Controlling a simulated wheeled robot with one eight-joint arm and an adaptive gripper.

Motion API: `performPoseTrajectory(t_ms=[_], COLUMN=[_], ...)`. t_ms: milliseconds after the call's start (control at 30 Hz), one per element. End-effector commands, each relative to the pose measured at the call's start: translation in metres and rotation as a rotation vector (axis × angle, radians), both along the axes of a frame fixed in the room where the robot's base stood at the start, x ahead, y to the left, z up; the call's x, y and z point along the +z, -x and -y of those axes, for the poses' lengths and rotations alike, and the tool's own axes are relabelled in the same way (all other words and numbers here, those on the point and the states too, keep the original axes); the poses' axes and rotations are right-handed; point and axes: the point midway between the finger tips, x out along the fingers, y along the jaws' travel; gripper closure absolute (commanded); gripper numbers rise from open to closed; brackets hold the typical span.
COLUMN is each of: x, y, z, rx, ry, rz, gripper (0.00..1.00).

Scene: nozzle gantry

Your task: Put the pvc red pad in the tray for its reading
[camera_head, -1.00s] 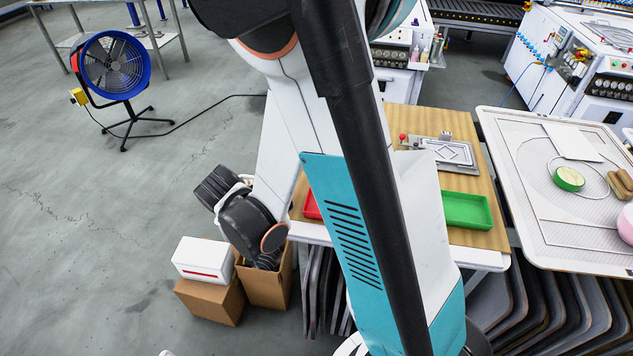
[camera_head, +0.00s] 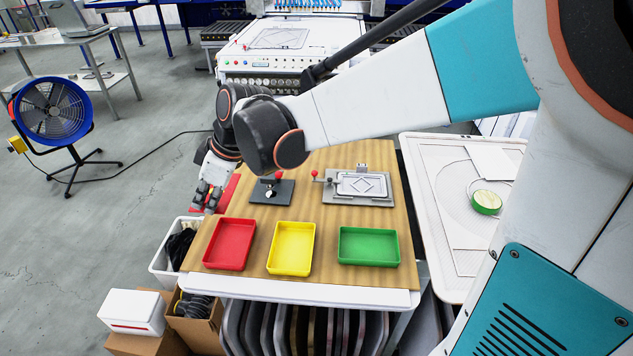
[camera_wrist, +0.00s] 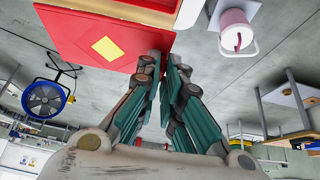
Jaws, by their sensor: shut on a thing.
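The red pad (camera_head: 228,192) shows at the left edge of the wooden table, partly hidden by my arm. In the wrist view the red pad (camera_wrist: 65,42) is large and flat, with a yellow square label on it. My gripper (camera_head: 206,203) is at the table's left edge, beside the pad. In the wrist view its fingers (camera_wrist: 165,75) are closed at the pad's edge. The red tray (camera_head: 230,244), yellow tray (camera_head: 292,248) and green tray (camera_head: 369,247) stand in a row near the table's front edge, all empty.
A dark device with a red knob (camera_head: 272,191) and a silver plate fixture (camera_head: 358,187) stand behind the trays. A white bin (camera_head: 163,266) and cardboard boxes (camera_head: 196,325) are left of the table. A white table (camera_head: 440,180) stands to the right.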

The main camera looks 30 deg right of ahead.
Motion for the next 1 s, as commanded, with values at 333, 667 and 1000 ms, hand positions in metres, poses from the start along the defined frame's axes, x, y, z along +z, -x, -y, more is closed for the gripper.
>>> performPoseTrajectory(t_ms=[333,667,1000], x=[-0.077,-0.145,-0.171], y=[0.002,0.001,0.001], z=[-0.001,-0.001,-0.001], rx=[0.005,0.004,0.004], ry=[0.000,0.000,0.001], rz=[-0.001,-0.002,-0.001], gripper=[1.00,1.00,1.00])
